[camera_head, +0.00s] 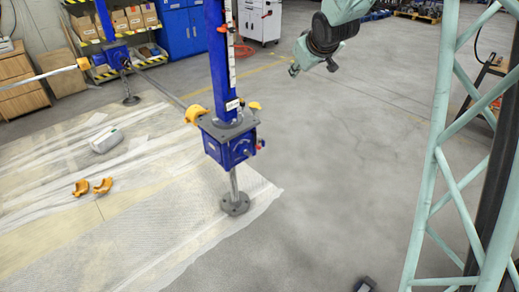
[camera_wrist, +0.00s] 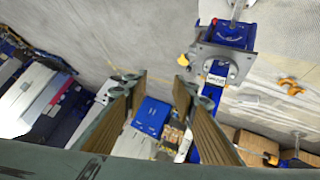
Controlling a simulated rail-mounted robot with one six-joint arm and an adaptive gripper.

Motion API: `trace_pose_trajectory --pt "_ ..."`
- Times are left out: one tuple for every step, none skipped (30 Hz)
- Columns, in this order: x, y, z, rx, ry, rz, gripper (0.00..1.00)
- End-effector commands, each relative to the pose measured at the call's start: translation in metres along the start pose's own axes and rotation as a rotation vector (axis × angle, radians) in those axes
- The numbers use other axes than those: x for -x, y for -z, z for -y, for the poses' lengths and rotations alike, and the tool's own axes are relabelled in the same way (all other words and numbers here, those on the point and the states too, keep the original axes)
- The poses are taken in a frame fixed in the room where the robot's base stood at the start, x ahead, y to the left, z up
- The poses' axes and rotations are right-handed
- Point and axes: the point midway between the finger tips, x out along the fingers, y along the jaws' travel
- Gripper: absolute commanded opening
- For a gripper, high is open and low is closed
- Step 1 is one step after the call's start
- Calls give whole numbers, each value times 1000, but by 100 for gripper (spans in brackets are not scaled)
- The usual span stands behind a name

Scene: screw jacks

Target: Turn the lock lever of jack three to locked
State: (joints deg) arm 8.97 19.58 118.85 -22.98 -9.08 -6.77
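A blue screw jack (camera_head: 228,148) stands in the middle of the head view, with a blue gearbox under a grey plate, a tall blue column and a round grey foot. A small red lever-like part (camera_head: 261,144) sticks out at the gearbox's right side. The label on the column is too small to read, so I cannot tell the jack's number. A jack (camera_wrist: 228,34) also shows at the upper right of the wrist view. My gripper (camera_head: 312,67) is up and to the right of the near jack, apart from it. In the wrist view my gripper (camera_wrist: 160,82) is open and empty.
A second blue jack (camera_head: 116,58) stands at the back left, joined by a shaft. A blue cabinet (camera_head: 182,32) stands behind.

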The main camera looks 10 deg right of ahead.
Motion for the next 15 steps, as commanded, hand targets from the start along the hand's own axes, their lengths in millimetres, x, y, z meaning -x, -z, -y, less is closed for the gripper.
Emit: trace_pose_trajectory --pt "-13 -1 -1 7 3 -7 26" --pt "-19 0 -2 12 4 -14 26" --pt "-28 1 -2 17 6 -23 26" --pt "-35 2 -3 21 7 -30 26" --pt "-42 2 -3 26 8 -37 26" --pt "-50 3 -3 32 10 -46 26" --pt "-56 3 -4 37 12 -53 26" --pt "-63 3 -4 41 14 -59 26" --pt "-72 4 -4 47 16 -69 26" --pt "-78 4 -4 50 17 -75 26" --pt "-85 4 -4 54 19 -83 26" --pt "-93 4 -4 60 22 -92 26" --pt "-100 3 -4 64 24 -98 26" --pt "-105 3 -4 68 25 -106 26" --pt "-114 2 -4 72 28 -114 26"
